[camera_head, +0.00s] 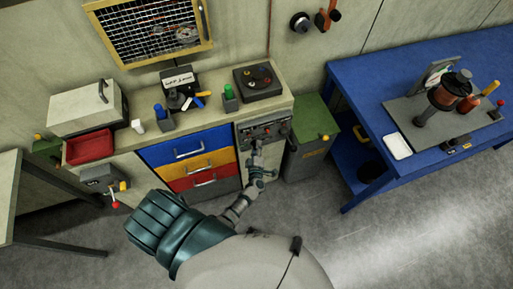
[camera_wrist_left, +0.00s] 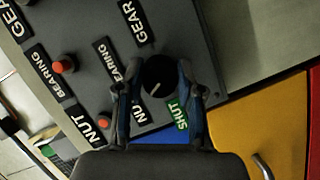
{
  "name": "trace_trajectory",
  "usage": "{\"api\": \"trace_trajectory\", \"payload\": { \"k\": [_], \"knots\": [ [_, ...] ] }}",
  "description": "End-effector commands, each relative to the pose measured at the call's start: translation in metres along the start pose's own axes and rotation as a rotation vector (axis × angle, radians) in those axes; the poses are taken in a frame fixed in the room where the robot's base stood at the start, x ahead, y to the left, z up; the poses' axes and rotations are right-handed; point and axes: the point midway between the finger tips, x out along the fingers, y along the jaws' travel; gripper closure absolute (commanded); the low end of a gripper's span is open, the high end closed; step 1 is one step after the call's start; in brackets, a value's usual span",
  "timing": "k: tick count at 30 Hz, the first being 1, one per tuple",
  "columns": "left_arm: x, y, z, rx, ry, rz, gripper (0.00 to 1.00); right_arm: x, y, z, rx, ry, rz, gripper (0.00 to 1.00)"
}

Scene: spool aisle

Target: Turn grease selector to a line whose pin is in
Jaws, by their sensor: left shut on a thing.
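The grease selector is a black round knob (camera_wrist_left: 159,74) on a grey panel (camera_wrist_left: 195,35) in the left wrist view. Its white line lies on the lower-left part, toward the nearer NUT label (camera_wrist_left: 139,112). GEAR, a partly hidden BEARING and green SHUT labels also surround it. My left gripper (camera_wrist_left: 160,88) is shut on the knob, one finger on each side. A red pin (camera_wrist_left: 64,63) stands by the outer BEARING label and an orange pin (camera_wrist_left: 103,122) by the outer NUT label; their depth is hard to judge. In the head view my left gripper (camera_head: 257,148) reaches the panel (camera_head: 264,128).
A blue bench (camera_head: 385,85) with a pump is farther right. The counter holds a turntable-like box (camera_head: 258,82). Grey floor is open in front.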

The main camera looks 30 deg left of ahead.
Motion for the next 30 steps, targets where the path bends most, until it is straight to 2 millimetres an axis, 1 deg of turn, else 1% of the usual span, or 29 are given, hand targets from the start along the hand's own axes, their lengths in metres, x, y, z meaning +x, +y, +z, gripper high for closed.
{"api": "trace_trajectory", "payload": {
  "k": [1, 2, 3, 5, 14, 17, 20, 27, 30],
  "knots": [
    [-0.004, -0.007, 0.005, 0.001, -0.013, -0.013, 0.98, 0.001, 0.000, 0.000, 0.000, 0.000, 0.000, 0.60],
    [-0.004, -0.007, 0.005, 0.001, -0.013, -0.013, 0.98, 0.001, 0.000, 0.000, 0.000, 0.000, 0.000, 0.60],
    [-0.004, -0.007, 0.005, 0.001, -0.013, -0.013, 0.53, 0.001, 0.000, 0.000, 0.000, 0.000, 0.000, 0.60],
    [-0.004, -0.006, 0.005, 0.000, -0.012, -0.012, 0.39, 0.001, 0.000, 0.000, 0.000, 0.000, 0.000, 0.60],
    [-0.002, -0.003, 0.002, 0.000, -0.005, -0.005, 0.38, 0.000, 0.001, 0.001, -0.001, 0.000, 0.001, 0.60],
    [-0.008, -0.003, 0.002, -0.001, -0.005, -0.005, 0.38, 0.000, 0.001, 0.001, -0.001, 0.000, 0.001, 0.60],
    [-0.024, -0.004, 0.003, -0.001, -0.006, -0.008, 0.38, 0.000, 0.001, 0.001, -0.001, 0.000, 0.001, 0.60],
    [-0.078, -0.004, 0.003, -0.001, -0.006, -0.010, 0.38, 0.000, 0.001, 0.000, 0.000, 0.000, 0.000, 0.60],
    [-0.097, -0.004, 0.003, -0.001, -0.006, -0.010, 0.38, 0.000, 0.000, 0.000, 0.000, 0.000, 0.000, 0.60]
  ]
}}
